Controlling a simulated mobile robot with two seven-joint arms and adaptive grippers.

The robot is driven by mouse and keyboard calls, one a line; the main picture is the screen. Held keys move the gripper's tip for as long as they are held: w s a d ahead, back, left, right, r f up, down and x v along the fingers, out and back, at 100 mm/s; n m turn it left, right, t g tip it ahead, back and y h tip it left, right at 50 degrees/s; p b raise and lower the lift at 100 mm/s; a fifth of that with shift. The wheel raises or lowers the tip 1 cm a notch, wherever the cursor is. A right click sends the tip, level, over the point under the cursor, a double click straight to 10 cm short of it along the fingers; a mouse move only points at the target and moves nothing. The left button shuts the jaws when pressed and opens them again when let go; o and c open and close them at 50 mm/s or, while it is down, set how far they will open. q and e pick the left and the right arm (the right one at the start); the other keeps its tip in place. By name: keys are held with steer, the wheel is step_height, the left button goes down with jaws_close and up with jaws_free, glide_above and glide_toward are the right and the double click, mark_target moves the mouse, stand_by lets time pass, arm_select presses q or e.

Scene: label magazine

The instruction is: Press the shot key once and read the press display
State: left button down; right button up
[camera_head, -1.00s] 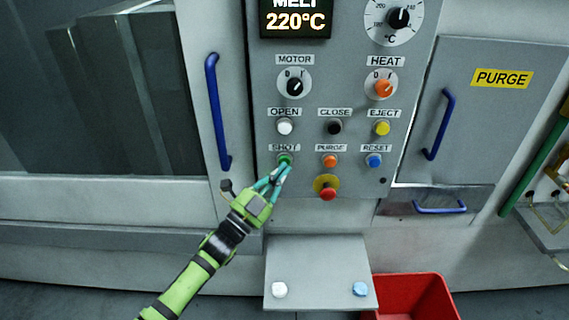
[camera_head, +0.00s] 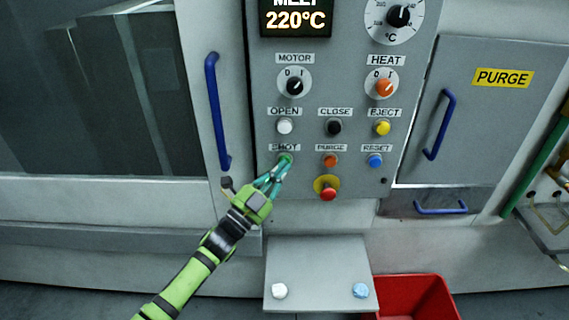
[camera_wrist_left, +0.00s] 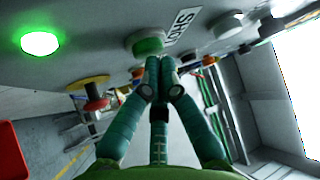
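The green shot key (camera_head: 285,158) sits under the SHOT label on the grey control panel. It also shows in the left wrist view (camera_wrist_left: 148,45), beside its label. My left gripper (camera_head: 279,170) is at the key's lower left in the head view. In the left wrist view its teal fingertips (camera_wrist_left: 158,68) are together with nothing between them, close in front of the key. I cannot tell whether they touch it. The display (camera_head: 296,18) reads MELT 220°C, its top line partly cut off by the picture's edge. My right gripper is not in view.
Orange purge key (camera_head: 330,160) and blue reset key (camera_head: 375,160) are to the right. A red stop button (camera_head: 328,194) is below. A green lamp (camera_wrist_left: 40,43) glows in the wrist view. A shelf (camera_head: 318,262) and red bin (camera_head: 415,295) are lower down.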

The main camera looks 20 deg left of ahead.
arm_select(q)
steer(key=shift+w, duration=0.2)
steer(key=shift+s, duration=0.15)
stand_by(0.3)
steer(key=shift+s+d+p, duration=0.2)
steer(key=shift+s+p, duration=0.15)
steer(key=shift+s, duration=0.35)
steer(key=s, duration=0.1)
steer(key=s+d+p, duration=0.1)
steer(key=s, duration=0.1)
steer(key=s+p, duration=0.1)
steer(key=shift+s+d, duration=0.3)
steer(key=shift+s, duration=0.1)
stand_by(0.4)
